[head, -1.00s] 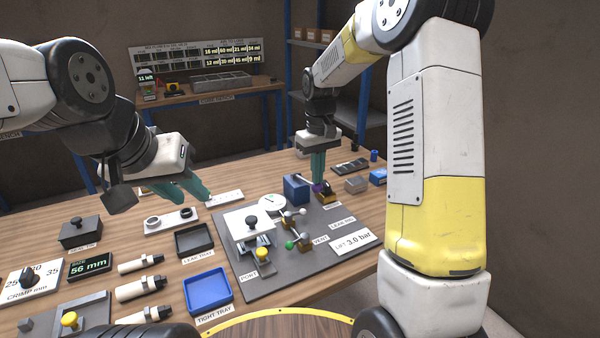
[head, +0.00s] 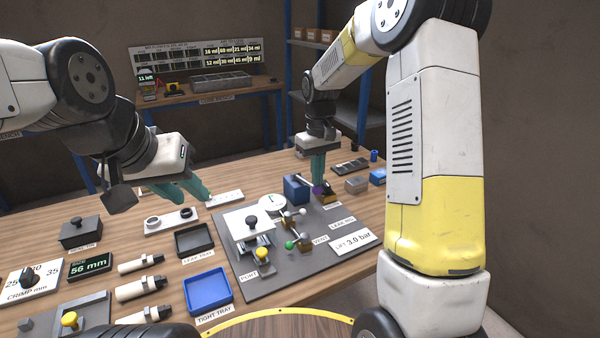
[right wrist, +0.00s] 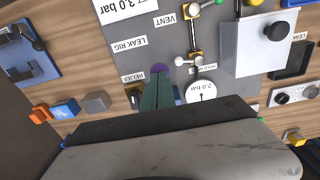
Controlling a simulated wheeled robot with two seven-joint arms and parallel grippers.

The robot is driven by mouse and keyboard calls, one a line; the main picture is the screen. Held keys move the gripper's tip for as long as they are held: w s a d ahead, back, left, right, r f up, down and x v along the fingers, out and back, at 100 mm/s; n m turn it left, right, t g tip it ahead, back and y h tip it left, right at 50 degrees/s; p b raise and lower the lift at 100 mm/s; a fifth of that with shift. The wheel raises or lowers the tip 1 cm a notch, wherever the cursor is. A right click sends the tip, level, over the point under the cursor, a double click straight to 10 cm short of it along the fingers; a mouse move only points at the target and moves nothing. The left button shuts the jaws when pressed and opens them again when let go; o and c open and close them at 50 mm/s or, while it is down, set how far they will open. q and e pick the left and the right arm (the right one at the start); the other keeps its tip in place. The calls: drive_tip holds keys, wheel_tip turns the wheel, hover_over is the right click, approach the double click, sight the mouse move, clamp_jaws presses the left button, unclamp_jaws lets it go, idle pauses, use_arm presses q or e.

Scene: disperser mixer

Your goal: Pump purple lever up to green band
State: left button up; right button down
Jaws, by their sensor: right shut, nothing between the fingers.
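I cannot make out the green band. My left gripper (head: 186,192) hangs with fingers spread, empty, away from the rig.
A sign (head: 353,240) on the rig plate reads LIFT 3.0 bar. Green-knobbed vent valve (head: 290,245) and a white-topped port clamp (head: 248,224) stand in front of the pump. A blue tray (head: 208,290) and dark tray (head: 194,240) lie to the left. A grey block (head: 356,185) is right.

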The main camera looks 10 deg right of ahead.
drive_tip(key=shift+r, duration=0.3)
drive_tip(key=shift+r, duration=3)
drive_tip(key=shift+s+r, duration=0.15)
drive_tip(key=s+d+r+m+t+y, duration=0.1)
drive_tip(key=s+d+r+m+t, duration=0.15)
drive_tip(key=s+r, duration=0.75)
drive_tip(key=s+f+m+t+y, duration=0.1)
drive_tip(key=s+f+t, duration=0.1)
drive_tip(key=s, duration=1.3)
drive_tip(key=shift+s+a+f+t, duration=0.15)
drive_tip(key=shift+s+f+t, duration=0.25)
drive_tip(key=shift+t, duration=0.45)
